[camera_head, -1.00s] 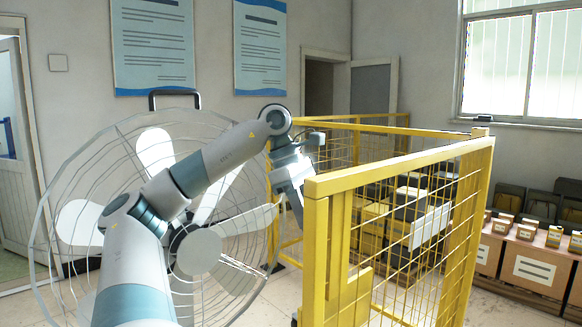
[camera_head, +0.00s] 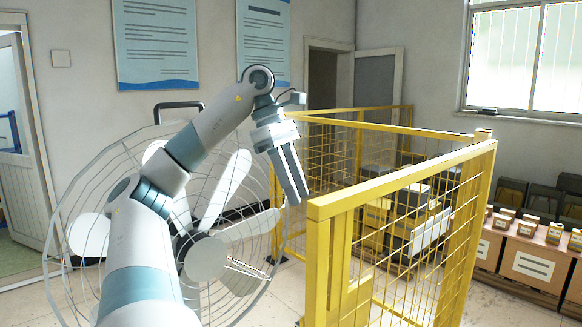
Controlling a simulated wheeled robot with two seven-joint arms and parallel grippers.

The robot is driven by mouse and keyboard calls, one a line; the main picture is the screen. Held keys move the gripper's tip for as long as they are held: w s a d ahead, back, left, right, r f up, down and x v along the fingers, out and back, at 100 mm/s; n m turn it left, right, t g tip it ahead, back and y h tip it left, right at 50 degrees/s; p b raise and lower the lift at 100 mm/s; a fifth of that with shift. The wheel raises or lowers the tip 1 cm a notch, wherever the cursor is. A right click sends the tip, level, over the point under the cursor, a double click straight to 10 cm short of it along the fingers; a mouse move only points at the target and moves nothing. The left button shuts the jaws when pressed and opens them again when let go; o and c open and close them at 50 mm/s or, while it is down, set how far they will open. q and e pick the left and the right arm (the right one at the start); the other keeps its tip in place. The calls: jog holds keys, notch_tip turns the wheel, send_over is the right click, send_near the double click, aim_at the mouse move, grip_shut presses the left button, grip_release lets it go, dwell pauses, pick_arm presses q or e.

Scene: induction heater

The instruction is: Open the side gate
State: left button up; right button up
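A yellow mesh enclosure stands right of centre. Its near panel (camera_head: 400,190) has a thick frame and a stepped yellow plate (camera_head: 350,285) near its left post. I cannot tell for sure which panel is the side gate. My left gripper (camera_head: 298,198) points down beside the top left corner of the near panel, in front of the far mesh in the picture. Its two fingers lie close together with nothing seen between them. It looks apart from the near frame, though depth is hard to judge. My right gripper is not in view.
A large caged fan (camera_head: 205,258) stands behind my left arm. Inside the enclosure are grey and yellow boxes (camera_head: 405,215). Cartons and small boxes (camera_head: 530,262) line the right wall. A doorway (camera_head: 322,80) is at the back. Pale floor shows below the fan.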

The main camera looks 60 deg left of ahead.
pick_arm(q)
jog(key=shift+p+v, duration=0.5)
jog(key=shift+v, duration=0.85)
